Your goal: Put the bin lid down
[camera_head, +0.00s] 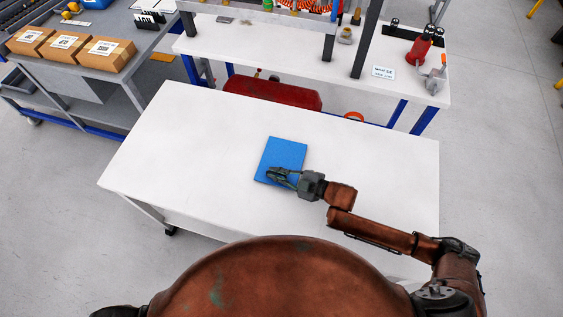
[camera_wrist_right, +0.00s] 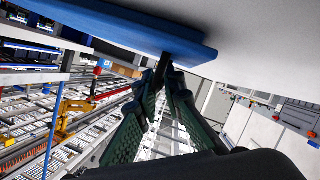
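The blue bin lid (camera_head: 283,157) is a flat square over the white table (camera_head: 190,150), near its middle. It looks level and on or very close to the tabletop; I cannot tell if it touches. My left gripper is out of view. No bin is clearly visible.
The white table is otherwise bare around the lid. A grey cart (camera_head: 95,85) with cardboard boxes (camera_head: 70,48) is at the upper left.

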